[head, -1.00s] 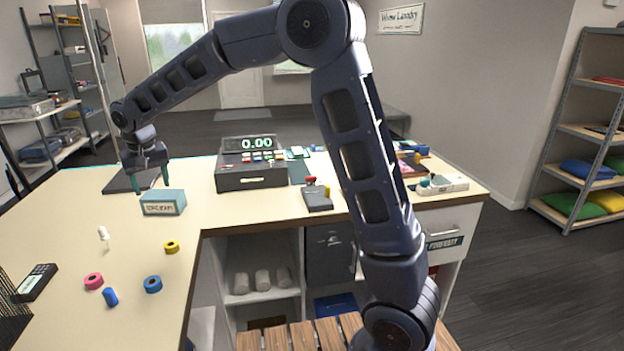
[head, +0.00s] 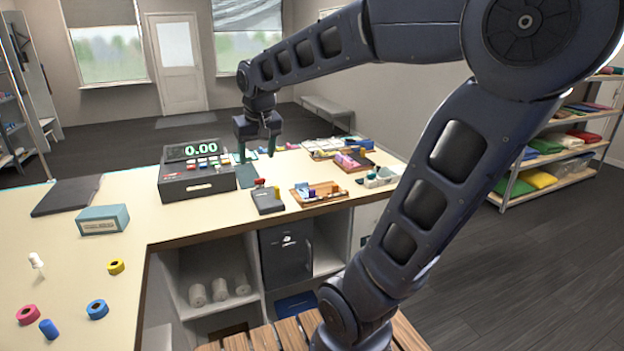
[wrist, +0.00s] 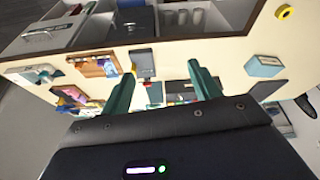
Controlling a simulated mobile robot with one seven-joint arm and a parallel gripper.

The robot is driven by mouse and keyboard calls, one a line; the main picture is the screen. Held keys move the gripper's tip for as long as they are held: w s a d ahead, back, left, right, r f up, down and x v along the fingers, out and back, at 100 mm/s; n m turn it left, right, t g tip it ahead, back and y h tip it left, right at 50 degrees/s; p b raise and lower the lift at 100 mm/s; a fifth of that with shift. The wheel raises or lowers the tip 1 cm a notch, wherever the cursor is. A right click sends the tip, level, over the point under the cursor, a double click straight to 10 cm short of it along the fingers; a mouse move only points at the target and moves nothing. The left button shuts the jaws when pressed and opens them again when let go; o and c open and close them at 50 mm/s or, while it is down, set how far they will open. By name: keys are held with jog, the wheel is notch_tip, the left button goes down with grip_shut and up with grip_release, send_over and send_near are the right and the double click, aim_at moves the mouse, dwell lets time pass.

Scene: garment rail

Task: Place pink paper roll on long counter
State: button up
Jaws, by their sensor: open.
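A pink ring-shaped roll (head: 28,314) lies flat at the lower left of the head view, on the cream counter (head: 145,222). A pink item (head: 352,161) sits in a dark tray at the counter's right part; I cannot tell whether it is a paper roll. My gripper (head: 256,152) is open over the counter's far side, right of the cash register, pointing down. In the wrist view its two green fingers (wrist: 162,75) are apart with nothing held between them. The pink ring is far from the gripper, and I cannot see it in the wrist view.
The cash register (head: 198,172), card terminal (head: 267,200) and wooden tray (head: 318,192) crowd the counter near my gripper. A teal box (head: 103,220), yellow roll (head: 116,267), blue roll (head: 97,309) and blue cylinder (head: 48,329) stand left. Bare surface lies between the box and rolls.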

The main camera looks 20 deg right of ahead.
jog(key=s+d+f+m, duration=0.1)
jog(key=s+d+f, duration=0.3)
jog(key=s+d, duration=0.6)
jog(key=shift+s+d+f+m+t, duration=0.3)
jog(key=shift+s+d+m+t, duration=0.1)
jog(key=shift+s, duration=0.5)
